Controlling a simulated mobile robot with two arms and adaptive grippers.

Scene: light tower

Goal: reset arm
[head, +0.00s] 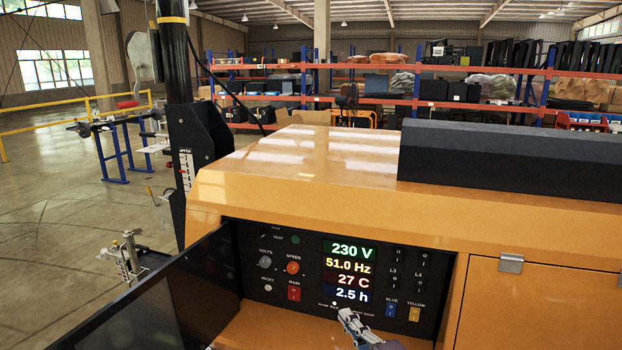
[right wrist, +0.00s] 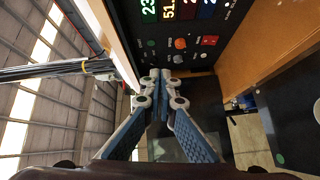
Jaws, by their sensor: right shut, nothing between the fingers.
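My right gripper (head: 352,322) shows at the bottom of the head view, in front of the lower edge of the control panel (head: 316,268). In the right wrist view its fingers (right wrist: 161,82) are together and empty, with the panel beyond them. I cannot tell whether the tips touch the panel. The lit display (head: 348,272) reads 230 V, 51.0 Hz, 27 C and 2.5 h. Left of it are an orange knob (head: 293,267), a grey knob (head: 265,261) and a red main switch (head: 294,292). My left gripper is not in view.
An open dark panel door (head: 160,305) stands left of the panel. The yellow housing (head: 300,180) surrounds it, with a black mast (head: 176,70) at left. A closed yellow door (head: 540,305) is at right. Storage racks (head: 400,90) stand far behind; open floor lies left.

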